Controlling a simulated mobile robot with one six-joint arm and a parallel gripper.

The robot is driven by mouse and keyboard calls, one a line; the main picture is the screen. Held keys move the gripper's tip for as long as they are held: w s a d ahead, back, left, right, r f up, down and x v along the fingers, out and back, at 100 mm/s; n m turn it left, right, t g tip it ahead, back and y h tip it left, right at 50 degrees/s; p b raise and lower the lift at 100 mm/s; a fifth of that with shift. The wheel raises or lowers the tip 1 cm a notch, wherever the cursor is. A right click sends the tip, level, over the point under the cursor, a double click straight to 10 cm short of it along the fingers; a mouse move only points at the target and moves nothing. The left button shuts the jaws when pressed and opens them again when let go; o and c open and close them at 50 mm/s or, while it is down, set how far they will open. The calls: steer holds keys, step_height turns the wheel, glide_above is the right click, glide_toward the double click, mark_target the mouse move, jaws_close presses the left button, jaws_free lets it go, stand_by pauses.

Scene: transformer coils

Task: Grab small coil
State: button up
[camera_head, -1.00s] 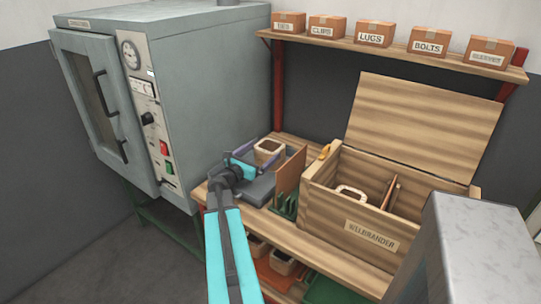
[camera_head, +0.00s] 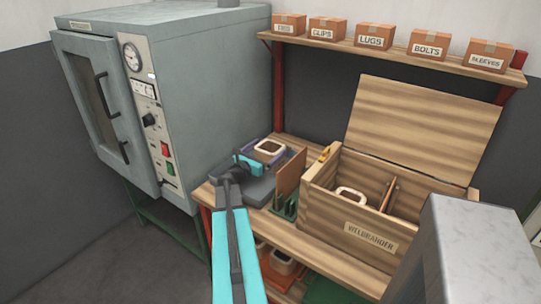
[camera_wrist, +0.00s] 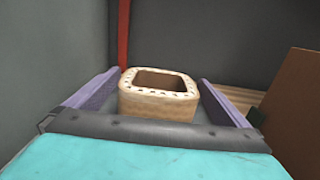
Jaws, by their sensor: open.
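A small coil (camera_head: 269,147), a rounded square ring with a cream rim and a dark hollow, stands on the left part of the workbench. In the wrist view the coil (camera_wrist: 160,97) is upright between the two purple fingers of my gripper (camera_wrist: 160,92). The fingers are open, one on each side, with a visible gap to the coil on the right. The lower front of the coil is hidden by the dark gripper body. In the head view my gripper (camera_head: 267,154) is around the coil, partly hidden by my arm.
A wooden box (camera_head: 325,205) with its lid raised stands to the right and holds another coil (camera_head: 350,194). A brown upright board (camera_head: 290,173) stands close right of the small coil. A grey oven (camera_head: 215,100) is at left. A shelf (camera_head: 390,47) with cartons hangs above.

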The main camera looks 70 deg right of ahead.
mark_target(270, 142)
steer(key=shift+x, duration=1.2)
steer(key=c, duration=1.2)
steer(key=shift+r, duration=0.1)
steer(key=shift+r, duration=1.1)
step_height(270, 142, up, 5)
steer(key=b+v, duration=0.3)
steer(key=v, duration=1.5)
steer(key=shift+f, duration=0.15)
